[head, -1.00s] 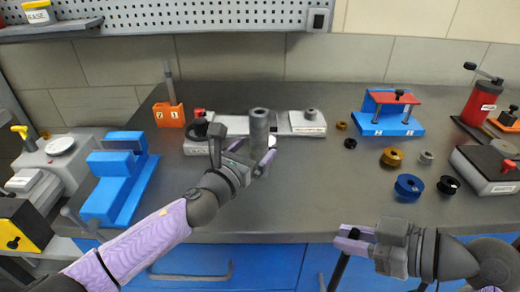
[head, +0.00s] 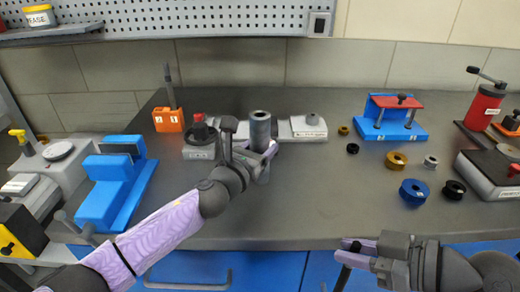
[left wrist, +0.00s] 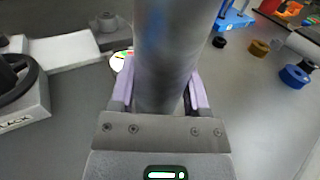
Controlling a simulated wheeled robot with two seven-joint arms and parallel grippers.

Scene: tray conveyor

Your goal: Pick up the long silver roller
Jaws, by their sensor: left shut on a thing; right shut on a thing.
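The long silver roller (head: 260,130) is a grey upright cylinder with a hole in its top, near the middle of the bench in the head view. My left gripper (head: 256,153) is shut on it from the front, with lilac fingers on either side. The roller (left wrist: 165,55) also fills the middle of the left wrist view between the fingers. Its lower end is partly hidden, and I cannot tell whether it touches the bench. My right gripper (head: 358,247), at the bench's front edge, is shut on a thin black rod (head: 342,277), mostly out of view.
A white-and-grey fixture (head: 300,128) stands just behind the roller. A blue block (head: 108,190) and an orange holder (head: 168,120) are to the left. A blue-and-red press (head: 393,118), several rings and a red grinder (head: 484,107) are to the right. The bench's middle front is clear.

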